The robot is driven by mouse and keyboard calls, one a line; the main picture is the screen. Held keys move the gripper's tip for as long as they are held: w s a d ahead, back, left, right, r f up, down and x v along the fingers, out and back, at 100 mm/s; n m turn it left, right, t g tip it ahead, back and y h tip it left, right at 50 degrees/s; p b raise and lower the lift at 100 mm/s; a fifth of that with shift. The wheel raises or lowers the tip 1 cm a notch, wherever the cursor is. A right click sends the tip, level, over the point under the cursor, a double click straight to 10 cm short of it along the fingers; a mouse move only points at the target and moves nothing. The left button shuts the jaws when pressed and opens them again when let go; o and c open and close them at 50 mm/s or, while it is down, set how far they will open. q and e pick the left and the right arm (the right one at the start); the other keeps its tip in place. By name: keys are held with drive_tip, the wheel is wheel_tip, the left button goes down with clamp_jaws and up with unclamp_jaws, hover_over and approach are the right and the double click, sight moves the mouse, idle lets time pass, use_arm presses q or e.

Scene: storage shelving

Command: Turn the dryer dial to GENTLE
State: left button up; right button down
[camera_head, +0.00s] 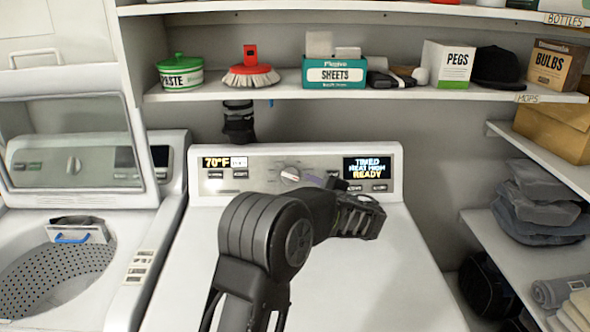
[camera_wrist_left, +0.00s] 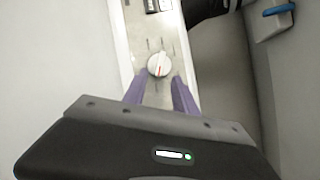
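The dryer (camera_head: 300,270) has a back panel with a round, pale dial (camera_head: 290,174) in its middle. The wrist view shows the dial (camera_wrist_left: 159,64) with a red line on it and small marks around it. The panel's right display (camera_head: 367,167) reads TIMED, HEAT HIGH, READY. My left gripper (camera_head: 322,182) is open, just right of the dial in the head view. In the wrist view its two purple fingers (camera_wrist_left: 160,80) are apart, pointing at the dial with the dial just beyond and between their tips. Contact cannot be told. My right gripper is not in view.
A washer (camera_head: 150,240) with its lid raised stands left of the dryer. A shelf (camera_head: 220,92) above holds a green paste tub (camera_head: 180,74), a red brush (camera_head: 250,76), a sheets box (camera_head: 335,73) and a pegs box (camera_head: 446,65). The dryer top is otherwise clear.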

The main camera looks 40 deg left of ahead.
sight(291, 177)
use_arm(q)
drive_tip(key=p+x, duration=0.2)
drive_tip(key=x, duration=0.4)
drive_tip(key=shift+w+a, duration=0.1)
drive_tip(key=shift+a, duration=0.3)
drive_tip(key=shift+w+a+f, duration=0.15)
drive_tip(key=shift+a, duration=0.2)
drive_tip(key=shift+c, duration=0.3)
clamp_jaws()
